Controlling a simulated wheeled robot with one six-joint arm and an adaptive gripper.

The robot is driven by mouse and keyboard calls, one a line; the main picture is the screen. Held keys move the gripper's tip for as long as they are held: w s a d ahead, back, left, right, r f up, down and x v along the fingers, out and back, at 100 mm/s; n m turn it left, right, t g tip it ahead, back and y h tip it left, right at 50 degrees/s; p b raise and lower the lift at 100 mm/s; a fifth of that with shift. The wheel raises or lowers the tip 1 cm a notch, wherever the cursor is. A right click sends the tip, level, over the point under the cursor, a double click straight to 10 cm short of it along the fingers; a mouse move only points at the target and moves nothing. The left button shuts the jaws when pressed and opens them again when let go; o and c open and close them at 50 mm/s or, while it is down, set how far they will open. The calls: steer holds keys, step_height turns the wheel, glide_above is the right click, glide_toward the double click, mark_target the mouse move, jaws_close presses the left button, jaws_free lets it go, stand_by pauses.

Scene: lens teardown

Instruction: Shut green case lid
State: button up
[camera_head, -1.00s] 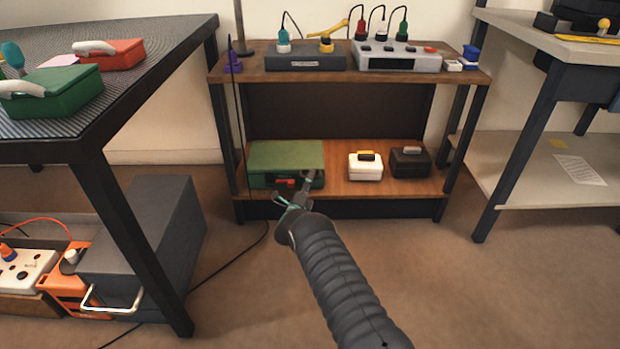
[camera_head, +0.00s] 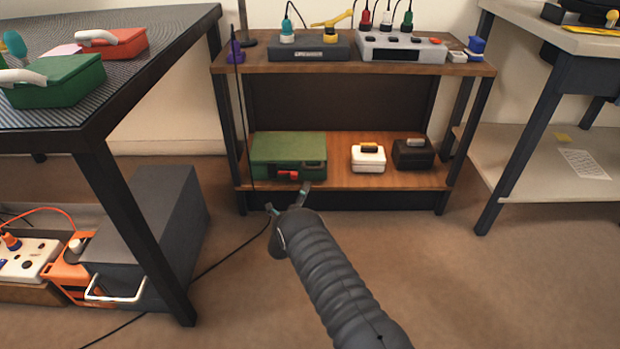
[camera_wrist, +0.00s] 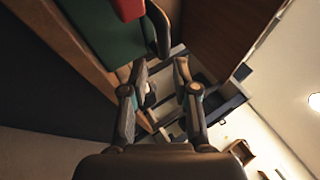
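A green case (camera_head: 288,148) lies on the lower shelf at its left end. Its lid looks down flat on the body, with a red latch (camera_head: 289,175) on the front. My gripper (camera_head: 287,199) is open and empty, just in front of the case and around the shelf's front edge. In the wrist view my gripper (camera_wrist: 160,72) has its two fingers spread with nothing between them. The green case (camera_wrist: 105,30) shows there at the upper left, beside the fingers, with the red latch (camera_wrist: 129,8) at the top edge.
A white case (camera_head: 368,160) and a black case (camera_head: 413,155) stand right of the green case on the wooden shelf (camera_head: 340,178). Another green case (camera_head: 60,85) and a red case (camera_head: 125,50) are on the left table.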

steer(key=shift+v, duration=2.05)
